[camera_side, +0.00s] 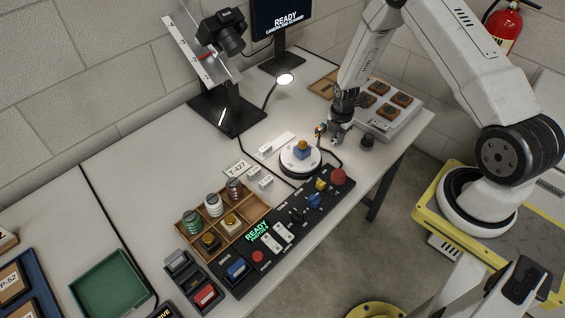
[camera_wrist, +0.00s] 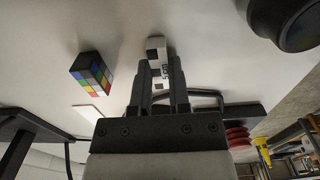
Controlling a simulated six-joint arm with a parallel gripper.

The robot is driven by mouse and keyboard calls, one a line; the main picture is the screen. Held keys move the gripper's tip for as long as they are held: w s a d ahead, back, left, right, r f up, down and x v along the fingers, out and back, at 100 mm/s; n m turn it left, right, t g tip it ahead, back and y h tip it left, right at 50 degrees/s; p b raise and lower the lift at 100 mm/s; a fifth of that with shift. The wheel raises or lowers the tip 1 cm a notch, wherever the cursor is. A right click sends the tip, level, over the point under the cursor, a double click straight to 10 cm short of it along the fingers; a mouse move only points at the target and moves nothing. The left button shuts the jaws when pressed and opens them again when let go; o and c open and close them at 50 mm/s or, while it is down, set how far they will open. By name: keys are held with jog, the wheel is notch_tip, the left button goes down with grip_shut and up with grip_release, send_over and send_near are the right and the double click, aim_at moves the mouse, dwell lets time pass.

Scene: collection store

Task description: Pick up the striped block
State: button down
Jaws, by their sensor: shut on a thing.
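The striped block (camera_wrist: 156,52) has black and white bands and small lettering. In the wrist view it sits between the two fingers of my gripper (camera_wrist: 160,85), which are shut on it. In the side view my gripper (camera_side: 338,137) is low over the right part of the table, and the block is too small to make out there. I cannot tell whether the block touches the table.
A multicoloured cube (camera_wrist: 91,70) stands left of my fingers. A dark round object (camera_side: 367,141) is close on the right. A turntable (camera_side: 300,168) with a blue and yellow piece, a control panel (camera_side: 285,232) and a tray of button boxes (camera_side: 386,125) surround the spot.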

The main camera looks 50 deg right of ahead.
jog(key=shift+r, duration=0.1)
jog(key=shift+r, duration=1.15)
jog(key=s+a+r, duration=0.2)
jog(key=s+r, duration=0.3)
jog(key=s, duration=0.1)
jog(key=s+a+r, duration=0.2)
jog(key=s+r, duration=0.3)
jog(key=s, duration=0.2)
jog(key=shift+a+r, duration=0.25)
jog(key=shift+a, duration=0.05)
jog(key=shift+s, duration=0.15)
